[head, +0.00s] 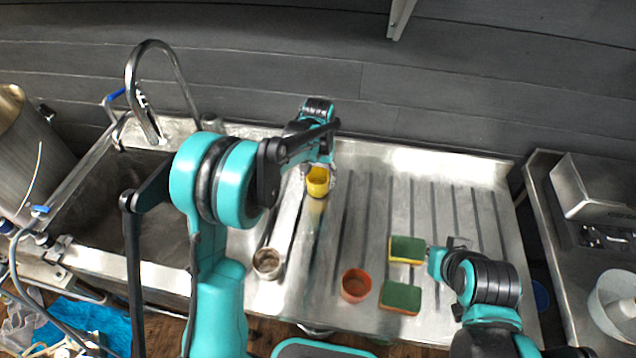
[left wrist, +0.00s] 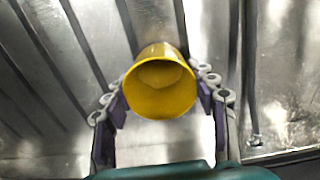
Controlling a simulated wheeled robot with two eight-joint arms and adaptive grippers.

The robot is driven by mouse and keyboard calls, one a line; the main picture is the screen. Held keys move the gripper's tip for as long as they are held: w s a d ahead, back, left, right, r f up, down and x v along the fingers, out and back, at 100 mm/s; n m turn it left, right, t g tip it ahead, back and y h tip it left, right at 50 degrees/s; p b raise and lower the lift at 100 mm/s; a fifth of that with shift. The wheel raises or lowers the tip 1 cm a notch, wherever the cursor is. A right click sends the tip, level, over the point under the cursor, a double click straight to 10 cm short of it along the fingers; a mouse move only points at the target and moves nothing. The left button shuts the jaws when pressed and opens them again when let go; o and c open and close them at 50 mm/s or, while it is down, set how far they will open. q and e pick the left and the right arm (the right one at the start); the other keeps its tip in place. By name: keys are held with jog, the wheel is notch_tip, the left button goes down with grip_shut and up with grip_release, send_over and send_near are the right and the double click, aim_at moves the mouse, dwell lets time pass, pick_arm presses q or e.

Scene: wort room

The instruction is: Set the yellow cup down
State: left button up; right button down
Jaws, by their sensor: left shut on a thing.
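The yellow cup (head: 317,183) is over the ribbed steel drainboard (head: 375,190), near its back left part. My left gripper (head: 325,172) is shut on it. In the left wrist view the cup (left wrist: 160,88) sits between the purple finger pads of the left gripper (left wrist: 163,100), with its round open mouth facing the camera. Whether its base touches the steel is hard to tell. My right gripper (head: 436,257) is beside a green and yellow sponge (head: 406,250); its fingers are too small and covered to read.
An orange cup (head: 356,286) and another sponge (head: 400,298) are at the front of the drainboard. A metal-rimmed cup (head: 267,264) stands front left. The sink (head: 110,215) and tap (head: 150,90) are at left. The ribbed area right of the yellow cup is clear.

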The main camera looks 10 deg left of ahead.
pick_arm(q)
jog(key=shift+f, duration=0.3)
jog(key=shift+f, duration=0.2)
jog(key=o, duration=1.1)
jog(key=shift+o, duration=0.2)
jog(key=shift+r, duration=0.1)
